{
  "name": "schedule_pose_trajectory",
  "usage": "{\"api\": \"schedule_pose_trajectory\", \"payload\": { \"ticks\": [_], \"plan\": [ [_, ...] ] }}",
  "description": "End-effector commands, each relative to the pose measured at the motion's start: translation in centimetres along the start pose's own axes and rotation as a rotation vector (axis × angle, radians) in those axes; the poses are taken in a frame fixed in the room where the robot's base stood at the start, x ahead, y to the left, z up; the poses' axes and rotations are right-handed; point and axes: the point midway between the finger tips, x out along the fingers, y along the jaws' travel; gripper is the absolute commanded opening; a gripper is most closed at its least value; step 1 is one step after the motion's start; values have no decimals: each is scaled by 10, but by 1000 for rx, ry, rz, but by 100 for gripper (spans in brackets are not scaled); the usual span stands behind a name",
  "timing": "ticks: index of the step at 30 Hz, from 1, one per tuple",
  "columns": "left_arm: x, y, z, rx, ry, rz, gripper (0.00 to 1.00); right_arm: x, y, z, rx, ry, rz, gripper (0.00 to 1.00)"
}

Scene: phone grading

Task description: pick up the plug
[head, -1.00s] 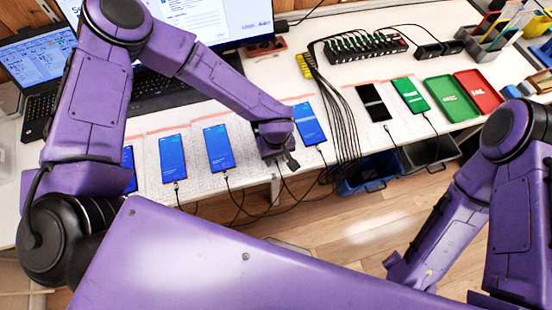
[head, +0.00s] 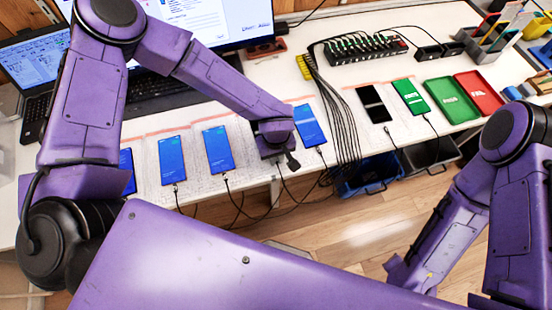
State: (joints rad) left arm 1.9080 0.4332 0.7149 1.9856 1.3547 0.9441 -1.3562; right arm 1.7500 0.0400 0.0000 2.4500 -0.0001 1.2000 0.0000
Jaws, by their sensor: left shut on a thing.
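My left gripper (head: 291,161) is at the front edge of the white table, just left of a blue-screen phone (head: 310,126). Its jaws are small and dark here and are shut on the plug, which is mostly hidden by the fingers. A thin black cable (head: 284,184) hangs below the gripper. My right arm comes in at the right, but its gripper is out of view.
More blue-screen phones (head: 172,160) (head: 218,150) lie left with cables at their lower ends. A black-screen phone (head: 373,104), a green-screen phone (head: 410,97), a green tray (head: 452,99) and a red tray (head: 479,92) lie right. A cable bundle (head: 336,126) drops over the edge.

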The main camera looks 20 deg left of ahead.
Motion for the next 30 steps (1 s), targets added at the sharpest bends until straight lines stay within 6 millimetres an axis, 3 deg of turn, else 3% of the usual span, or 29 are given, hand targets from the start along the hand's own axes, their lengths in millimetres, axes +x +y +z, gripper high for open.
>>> {"api": "schedule_pose_trajectory", "payload": {
  "ticks": [3,10,15,18,24,30],
  "plan": [
    [-24,1,-1,-2,3,5,0,9,-1,4,0,0,0,43],
    [-86,-2,53,5,4,4,0,16,-1,6,0,0,0,43],
    [-104,-4,103,6,2,1,0,25,-2,10,0,0,0,43],
    [-114,-5,122,4,2,0,0,27,-2,11,0,0,0,43],
    [-123,-6,139,0,1,0,0,28,-3,12,0,0,0,43],
    [-124,-6,140,-2,0,-1,0,28,-2,12,0,0,0,43]
  ]
}}
